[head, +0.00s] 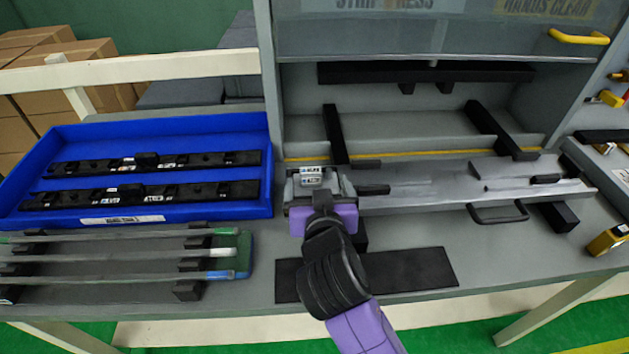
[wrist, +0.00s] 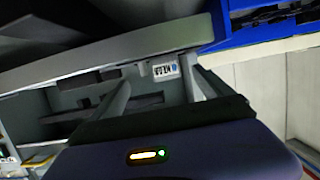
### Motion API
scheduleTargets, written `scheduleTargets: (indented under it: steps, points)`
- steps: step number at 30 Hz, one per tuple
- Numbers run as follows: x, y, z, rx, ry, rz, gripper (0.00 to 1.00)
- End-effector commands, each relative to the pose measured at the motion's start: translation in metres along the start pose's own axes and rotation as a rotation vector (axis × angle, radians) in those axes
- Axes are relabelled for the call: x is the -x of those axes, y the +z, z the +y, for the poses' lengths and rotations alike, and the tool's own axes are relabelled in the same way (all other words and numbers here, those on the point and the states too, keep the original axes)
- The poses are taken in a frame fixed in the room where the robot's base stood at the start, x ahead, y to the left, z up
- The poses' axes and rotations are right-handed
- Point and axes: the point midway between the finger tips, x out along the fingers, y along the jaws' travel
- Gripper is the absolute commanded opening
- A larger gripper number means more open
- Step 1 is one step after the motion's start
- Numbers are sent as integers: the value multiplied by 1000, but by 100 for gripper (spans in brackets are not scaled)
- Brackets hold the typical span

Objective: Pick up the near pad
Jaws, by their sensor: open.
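Two long black strips with small clips and white labels lie in the blue tray, a far one (head: 200,160) and a near one (head: 215,191). I cannot tell for sure which thing is the near pad. My gripper (head: 316,182) is open at the left end of the grey press bed, right of the tray and apart from both strips. A small white-labelled piece (head: 311,171) shows between its fingers. In the wrist view the label (wrist: 165,71) also shows between the fingers of my gripper (wrist: 160,82); I cannot tell whether they touch it.
The blue tray (head: 262,205) stands at left, with coloured-end rods (head: 120,256) in front. The grey press bed (head: 430,188) has a black handle (head: 497,214). A black mat (head: 410,270) lies flat in front. The press frame (head: 263,60) rises behind my gripper.

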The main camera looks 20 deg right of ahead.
Motion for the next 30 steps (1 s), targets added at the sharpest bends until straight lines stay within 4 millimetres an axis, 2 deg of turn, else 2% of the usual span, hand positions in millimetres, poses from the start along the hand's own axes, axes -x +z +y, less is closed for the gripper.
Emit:
scheduleTargets:
  steps: [10,14,20,30]
  points:
    - [-45,-1,2,0,0,0,90]
    - [-52,-1,2,0,-1,1,90]
    - [-52,0,2,1,-1,1,90]
    - [-52,0,2,1,-1,1,25]
